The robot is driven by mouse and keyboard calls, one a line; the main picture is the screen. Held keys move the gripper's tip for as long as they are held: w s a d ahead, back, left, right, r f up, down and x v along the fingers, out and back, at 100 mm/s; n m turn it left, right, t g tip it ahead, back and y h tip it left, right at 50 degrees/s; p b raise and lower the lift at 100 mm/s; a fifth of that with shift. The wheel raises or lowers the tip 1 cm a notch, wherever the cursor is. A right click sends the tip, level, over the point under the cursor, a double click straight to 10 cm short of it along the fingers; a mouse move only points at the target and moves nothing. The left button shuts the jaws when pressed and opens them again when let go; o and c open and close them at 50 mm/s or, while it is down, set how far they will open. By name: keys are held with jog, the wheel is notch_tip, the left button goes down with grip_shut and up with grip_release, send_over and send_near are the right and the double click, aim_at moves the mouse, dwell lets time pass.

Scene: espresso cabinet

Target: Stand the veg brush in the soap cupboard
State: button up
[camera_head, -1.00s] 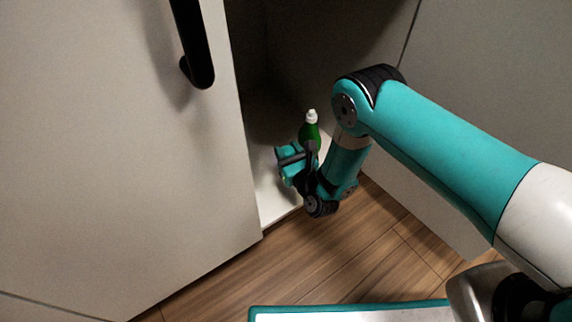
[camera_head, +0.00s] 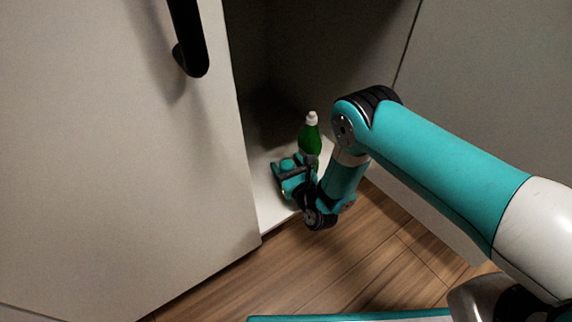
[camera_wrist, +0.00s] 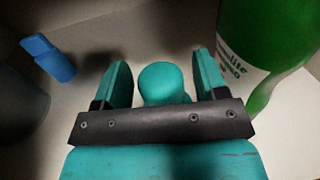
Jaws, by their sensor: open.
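A teal round-topped piece (camera_wrist: 164,84), which looks like the veg brush's top, sits between my gripper's two fingers in the wrist view. In the head view its top (camera_head: 287,164) shows just inside the soap cupboard (camera_head: 266,205), over the white floor. My gripper (camera_wrist: 160,62) is open, with a finger on each side of the brush and a visible gap. In the head view my gripper (camera_head: 284,174) is low over the cupboard floor. The brush's lower part is hidden, so I cannot tell how it rests.
A green bottle with a white cap (camera_head: 310,138) stands close to the right of my gripper; it also shows in the wrist view (camera_wrist: 262,42). A blue object (camera_wrist: 48,57) lies to the left. The open door (camera_head: 120,150) bounds the left side.

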jog(key=shift+r, duration=0.25)
jog(key=shift+s+p, duration=0.2)
jog(key=shift+p, duration=0.3)
jog(key=p+v, duration=1)
jog(key=v, duration=0.1)
jog(key=w+a+r+n+g, duration=0.45)
jog(key=w+r+n, duration=0.25)
jog(key=w+r, duration=0.3)
notch_tip(320, 180, up, 19)
jog(key=n+g, duration=0.4)
jog(key=n, duration=0.7)
jog(key=s+d+r+n+g+h, duration=0.1)
jog(key=s+d+r+n+g, duration=0.35)
jog(key=s+r+n, duration=0.7)
jog(key=s+d+r+n+g+h, duration=0.1)
jog(key=s+d+r+n, duration=0.2)
jog(key=s, duration=0.6)
jog(key=s+d+r+n+g+h, duration=0.1)
jog(key=s+d+r+n, duration=0.3)
jog(key=s, duration=0.4)
jog(key=shift+s+d+n+g+h, duration=0.35)
jog(key=shift+d+n+g, duration=0.3)
jog(key=shift+d, duration=0.5)
